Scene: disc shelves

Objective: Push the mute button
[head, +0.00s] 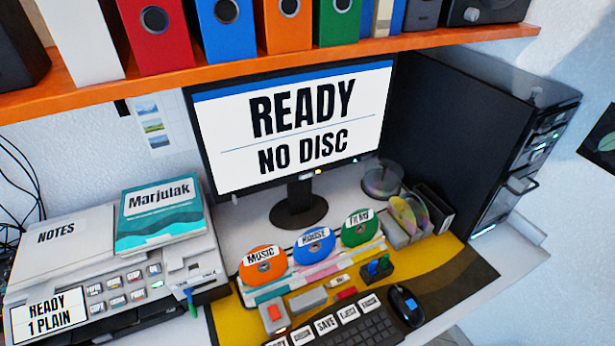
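I see no button whose label reads as mute. A black keyboard (372,333) at the bottom has a row of white labelled keys; SAVE (326,324) is readable, the others are small or cut off. The printer (205,262) on the left has a panel of small labelled buttons (118,290), too small to read surely. The monitor (293,120) reads READY, NO DISC. My gripper is not in view.
Orange, blue and green discs labelled MUSIC (264,266), HOUSE (314,246) and FILMS (360,228) stand in a rack. A black computer tower (450,140) stands right. An orange shelf (300,58) with binders overhangs the desk. A mouse (405,306) lies beside the keyboard.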

